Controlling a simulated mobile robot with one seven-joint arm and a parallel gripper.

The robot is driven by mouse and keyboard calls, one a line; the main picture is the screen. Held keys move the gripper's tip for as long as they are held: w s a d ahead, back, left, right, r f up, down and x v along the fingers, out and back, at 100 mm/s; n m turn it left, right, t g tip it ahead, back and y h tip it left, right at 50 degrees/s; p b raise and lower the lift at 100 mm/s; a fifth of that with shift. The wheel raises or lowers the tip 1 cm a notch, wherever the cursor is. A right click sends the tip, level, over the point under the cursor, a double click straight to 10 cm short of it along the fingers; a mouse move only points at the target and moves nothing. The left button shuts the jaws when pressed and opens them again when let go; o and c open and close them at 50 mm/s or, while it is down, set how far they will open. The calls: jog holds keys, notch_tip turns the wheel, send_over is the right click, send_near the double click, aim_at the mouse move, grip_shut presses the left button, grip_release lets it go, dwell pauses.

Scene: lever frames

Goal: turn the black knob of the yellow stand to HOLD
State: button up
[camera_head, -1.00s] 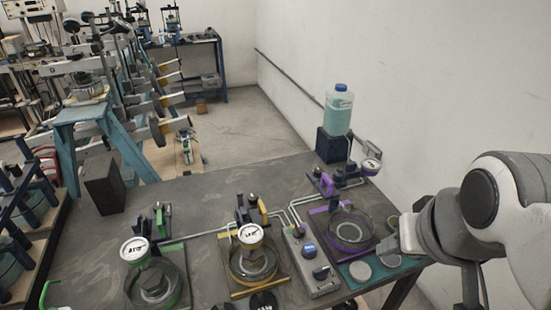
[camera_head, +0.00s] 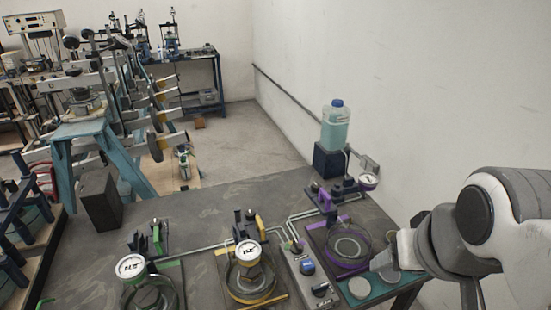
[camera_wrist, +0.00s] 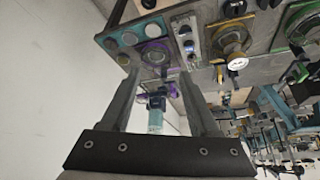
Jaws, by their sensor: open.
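The yellow stand (camera_head: 251,283) is at the front of the bench in the head view, between the green stand and the purple stand, with a round white gauge (camera_head: 248,252) over its ring. It also shows upside down in the wrist view (camera_wrist: 231,38). A black knob (camera_wrist: 235,8) shows in the wrist view at the bench's front edge by the yellow stand; its marking is too small to read. In the head view that knob is below the frame. My gripper (camera_wrist: 160,76) is open and empty, its fingers apart, to the right of the yellow stand, by the purple stand.
A grey control box (camera_head: 311,276) with knobs stands between the yellow and purple (camera_head: 347,247) stands. A bottle (camera_head: 335,128) stands on a dark block behind. The green stand (camera_head: 150,293) is to the left.

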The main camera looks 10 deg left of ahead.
jog(key=w+a+r+n+g+p, duration=0.1)
jog(key=w+a+r, duration=0.1)
jog(key=w+r, duration=0.15)
jog(key=w+a+r+n, duration=0.1)
jog(key=w+a+r, duration=0.1)
jog(key=w, duration=0.3)
jog(key=n+g+p, duration=0.3)
jog(key=n+g, duration=0.2)
jog(key=n, duration=0.2)
send_over(250, 212)
notch_tip(250, 212, down, 10)
notch_tip(250, 212, down, 17)
jog(key=shift+s+r+p, duration=0.1)
jog(key=shift+p, duration=0.65)
grip_shut()
